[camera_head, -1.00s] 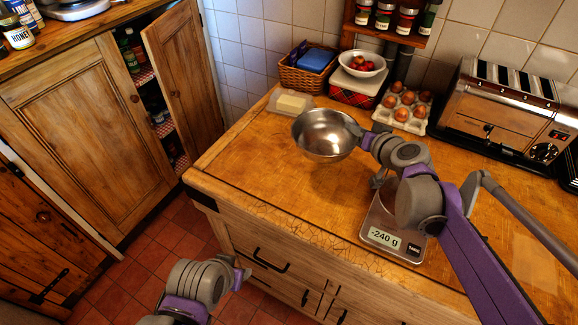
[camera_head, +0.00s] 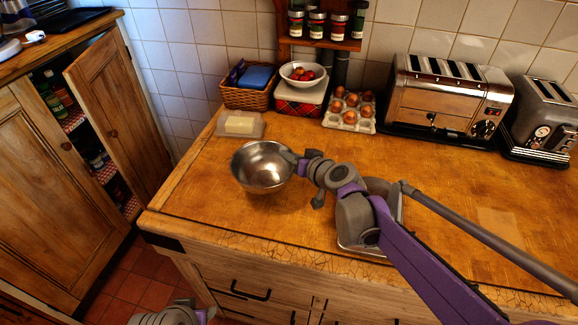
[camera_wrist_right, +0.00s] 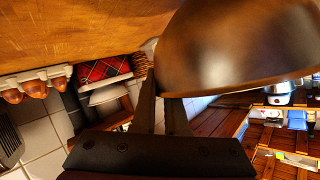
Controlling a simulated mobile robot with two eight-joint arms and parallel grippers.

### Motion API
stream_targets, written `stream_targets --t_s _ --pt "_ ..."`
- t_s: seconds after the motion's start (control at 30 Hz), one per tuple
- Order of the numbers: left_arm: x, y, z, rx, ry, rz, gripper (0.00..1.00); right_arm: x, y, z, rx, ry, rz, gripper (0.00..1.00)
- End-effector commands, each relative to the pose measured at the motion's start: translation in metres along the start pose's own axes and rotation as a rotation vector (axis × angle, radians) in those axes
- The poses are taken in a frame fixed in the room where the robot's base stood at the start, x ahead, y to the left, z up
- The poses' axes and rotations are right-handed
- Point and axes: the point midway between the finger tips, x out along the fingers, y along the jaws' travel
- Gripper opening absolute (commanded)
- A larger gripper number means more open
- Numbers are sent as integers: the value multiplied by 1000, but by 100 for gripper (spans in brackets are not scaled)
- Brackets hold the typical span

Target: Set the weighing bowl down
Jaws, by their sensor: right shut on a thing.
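The steel weighing bowl (camera_head: 262,167) is upright over the left part of the wooden worktop, in front of the butter dish. My right gripper (camera_head: 298,163) is shut on the bowl's right rim. In the right wrist view the bowl (camera_wrist_right: 235,50) fills the upper right, with the gripper fingers (camera_wrist_right: 163,108) at its edge. I cannot tell whether its base touches the wood. The kitchen scale (camera_head: 358,246) is mostly hidden under my right arm, and its display is not visible. My left gripper (camera_head: 203,314) is only partly in view at the bottom edge; its jaws are unclear.
A butter dish (camera_head: 240,124) sits just behind the bowl. A wicker basket (camera_head: 247,98), a tartan tin (camera_head: 300,100), an egg tray (camera_head: 349,121) and a toaster (camera_head: 447,95) line the back. The worktop (camera_head: 205,190) is bare left of the bowl.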

Motion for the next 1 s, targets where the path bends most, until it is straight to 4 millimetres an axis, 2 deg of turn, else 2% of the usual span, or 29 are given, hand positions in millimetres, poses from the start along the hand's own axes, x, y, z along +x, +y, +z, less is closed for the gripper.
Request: stream_targets --t_s 0.2,0.6,0.63,0.77,1.0 --pt "4 0 3 0 -2 0 50 12 11 26 1 0 0 0" --pt "6 0 4 0 -2 0 50 14 13 31 1 0 0 0" --pt "6 0 4 0 -2 0 50 14 13 31 0 0 0 16" --pt "6 0 4 0 -2 0 50 13 13 30 0 0 0 39" --pt "6 0 4 0 -2 0 50 13 13 30 0 0 0 41"
